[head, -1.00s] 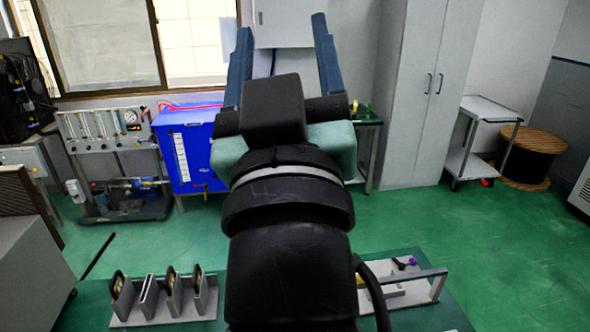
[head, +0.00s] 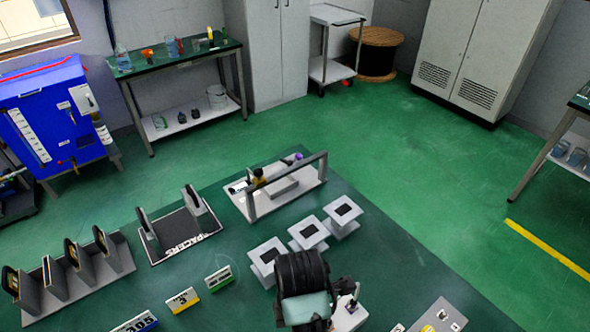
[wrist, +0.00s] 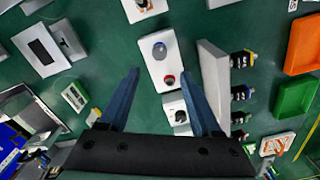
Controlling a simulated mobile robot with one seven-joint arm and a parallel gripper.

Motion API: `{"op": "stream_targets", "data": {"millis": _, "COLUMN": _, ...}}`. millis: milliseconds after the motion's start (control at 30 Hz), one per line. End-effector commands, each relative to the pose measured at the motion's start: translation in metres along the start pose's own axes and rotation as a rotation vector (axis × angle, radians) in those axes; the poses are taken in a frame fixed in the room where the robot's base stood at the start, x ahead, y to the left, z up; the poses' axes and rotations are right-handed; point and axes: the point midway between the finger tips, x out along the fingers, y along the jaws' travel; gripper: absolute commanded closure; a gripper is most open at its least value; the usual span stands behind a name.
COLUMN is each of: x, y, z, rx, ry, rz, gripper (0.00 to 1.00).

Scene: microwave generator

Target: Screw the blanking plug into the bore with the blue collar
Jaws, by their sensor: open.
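In the wrist view, my gripper (wrist: 158,76) is open, with its blue fingers apart and nothing between them. Past the fingertips is a white block (wrist: 155,65) with two round fittings. The far one is a grey round with a blue ring (wrist: 159,50), which looks like the bore with the blue collar. The near one has a red ring (wrist: 170,79). Several black pieces with coloured bands (wrist: 240,93) stand along a grey rack to the right. I cannot tell which piece, if any, is the blanking plug. In the head view my fingers are hidden.
An orange tray (wrist: 303,45) and a green tray (wrist: 296,97) lie at right in the wrist view. In the head view, the bench holds a slotted rack (head: 122,252), a spacer tray (head: 182,236), a barred frame (head: 290,186) and several white stands (head: 308,230).

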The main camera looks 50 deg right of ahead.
Motion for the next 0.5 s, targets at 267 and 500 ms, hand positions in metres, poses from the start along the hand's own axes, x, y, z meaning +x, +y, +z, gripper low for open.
{"op": "stream_targets", "data": {"millis": 267, "x": 0.060, "y": -0.001, "z": -0.001, "rx": -0.001, "ry": 0.000, "rz": -0.003, "gripper": 0.35}}
{"op": "stream_targets", "data": {"millis": 500, "x": 0.095, "y": 0.000, "z": -0.001, "rx": -0.001, "ry": 0.000, "rz": 0.001, "gripper": 0.35}}
